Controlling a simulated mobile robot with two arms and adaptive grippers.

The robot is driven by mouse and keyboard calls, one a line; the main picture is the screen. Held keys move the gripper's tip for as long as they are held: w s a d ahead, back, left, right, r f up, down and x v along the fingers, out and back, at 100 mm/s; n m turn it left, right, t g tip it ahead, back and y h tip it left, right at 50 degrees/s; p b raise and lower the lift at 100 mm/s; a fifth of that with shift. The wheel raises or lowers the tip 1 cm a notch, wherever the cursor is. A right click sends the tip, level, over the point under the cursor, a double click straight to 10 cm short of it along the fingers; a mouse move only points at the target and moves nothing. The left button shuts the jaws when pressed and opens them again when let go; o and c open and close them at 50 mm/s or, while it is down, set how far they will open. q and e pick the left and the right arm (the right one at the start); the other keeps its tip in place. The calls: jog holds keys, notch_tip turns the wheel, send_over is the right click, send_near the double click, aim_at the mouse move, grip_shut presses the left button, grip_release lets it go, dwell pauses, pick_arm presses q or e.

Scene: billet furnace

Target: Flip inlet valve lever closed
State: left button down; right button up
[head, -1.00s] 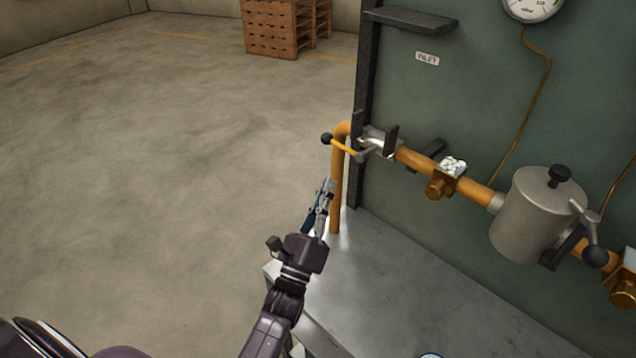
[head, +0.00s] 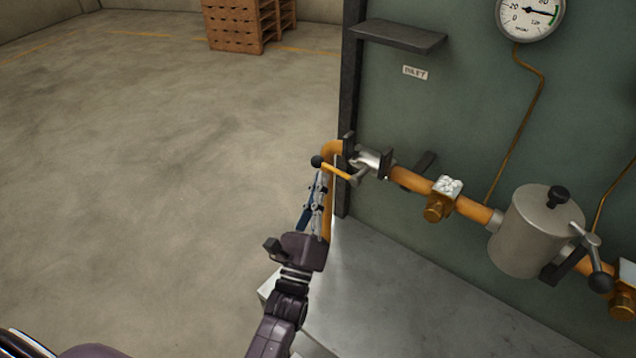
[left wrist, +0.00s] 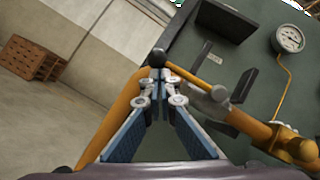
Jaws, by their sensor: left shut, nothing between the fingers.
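The inlet valve lever (head: 337,172) is a yellow bar with a black ball knob. It points left from the silver valve body (head: 372,163) on the orange pipe, beneath the INLET label (head: 415,72). My left gripper (head: 319,178) is shut and empty, its fingertips just below the knob in the head view. In the left wrist view the lever (left wrist: 195,70) runs from the knob (left wrist: 157,58) down to the right, and my left fingertips (left wrist: 168,72) sit right beside the knob. I cannot tell whether they touch. My right gripper is not in view.
A vertical orange pipe (head: 328,215) stands close beside my left gripper. A silver filter pot (head: 527,232), a second handle (head: 597,262) and a gauge (head: 530,14) are to the right. A dark shelf (head: 398,36) juts out above.

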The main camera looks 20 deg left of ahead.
aim_at(317, 162)
pick_arm(q)
jog(key=r+m+h+b, duration=0.2)
jog(key=m+h, duration=0.2)
jog(key=m, duration=0.1)
jog(key=r+m+g+h+b, duration=0.1)
jog(key=r+m+h+b, duration=0.1)
jog(key=m, duration=0.4)
jog(key=r+m+g+h+b, duration=0.1)
jog(key=r+m+h+b, duration=0.1)
jog(key=m+h+b, duration=0.2)
jog(key=shift+a+m+h, duration=0.25)
jog(key=shift+m+h, duration=0.95)
jog(key=shift+h, duration=0.4)
jog(key=d+r+m+g+h+b, duration=0.2)
jog(key=m+g+b, duration=0.1)
jog(key=m, duration=0.4)
jog(key=s+d+r+m+g+h+b, duration=0.1)
jog(key=d+r+m+g+h+b, duration=0.1)
jog(key=m+g, duration=0.3)
jog(key=shift+s+r+m+b, duration=0.2)
jog(key=shift+r+m+b, duration=0.15)
jog(key=shift+m, duration=0.55)
jog(key=shift+g, duration=0.3)
